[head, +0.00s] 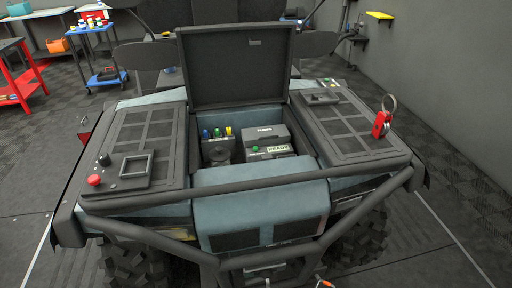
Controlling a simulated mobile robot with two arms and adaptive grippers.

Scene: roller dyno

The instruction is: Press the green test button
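A small green button (255,149) sits on a dark box (284,155) inside the open front compartment of the vehicle. A pale label reading "READY" (278,149) is beside the button, to its right. The compartment lid (236,70) stands raised behind the opening. Neither of my grippers is in view, so nothing of mine is seen near the button.
Blue, green and yellow caps (217,132) stand left of the box. The left panel has a red knob (94,180) and a black knob (104,160). A red tag with a ring (381,124) is on the right panel. A dark tubular bar (250,183) crosses the front.

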